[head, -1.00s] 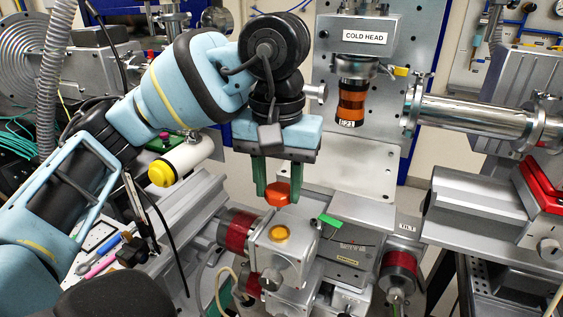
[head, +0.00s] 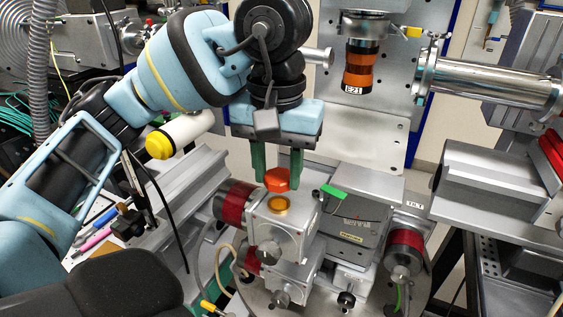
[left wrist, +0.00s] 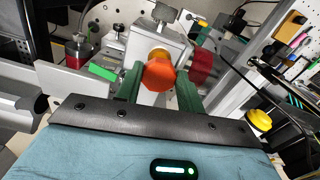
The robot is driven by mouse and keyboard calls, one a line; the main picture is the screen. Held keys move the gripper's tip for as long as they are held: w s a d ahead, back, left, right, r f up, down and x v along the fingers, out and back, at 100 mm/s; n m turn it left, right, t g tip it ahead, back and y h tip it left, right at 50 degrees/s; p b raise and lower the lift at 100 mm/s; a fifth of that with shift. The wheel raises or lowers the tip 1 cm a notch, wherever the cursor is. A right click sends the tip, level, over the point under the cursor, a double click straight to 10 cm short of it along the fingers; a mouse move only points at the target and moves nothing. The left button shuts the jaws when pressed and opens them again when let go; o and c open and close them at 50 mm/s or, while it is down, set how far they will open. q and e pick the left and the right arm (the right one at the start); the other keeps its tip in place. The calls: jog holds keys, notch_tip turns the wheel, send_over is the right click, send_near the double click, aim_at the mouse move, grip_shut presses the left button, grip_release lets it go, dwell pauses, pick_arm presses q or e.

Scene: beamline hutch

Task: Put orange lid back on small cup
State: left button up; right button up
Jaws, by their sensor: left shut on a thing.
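The orange lid (head: 277,180) is a faceted cap held between the green fingers of my left gripper (head: 277,178). It also shows in the left wrist view (left wrist: 159,75), between the fingertips. The small cup (head: 280,204) is a round, gold-orange opening on top of the silver block. The lid is just above and behind the cup in the head view, and appears apart from it. In the left wrist view the lid hides most of the cup (left wrist: 159,54). My right gripper is not in view.
The silver block (head: 272,226) carries red-ringed knobs (head: 235,202) at its side. A grey box with a green tag (head: 334,192) stands to its right. An orange-and-black cylinder (head: 360,68) hangs above right. A yellow-capped white cylinder (head: 182,133) is at left.

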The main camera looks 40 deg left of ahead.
aim_at(278, 177)
pick_arm(q)
jog(key=shift+f+b, duration=0.95)
jog(key=shift+f, duration=0.45)
jog(key=shift+f, duration=0.2)
jog(key=shift+f+b, duration=0.2)
jog(key=shift+b, duration=0.1)
jog(key=shift+f, duration=0.25)
jog(key=o, duration=1)
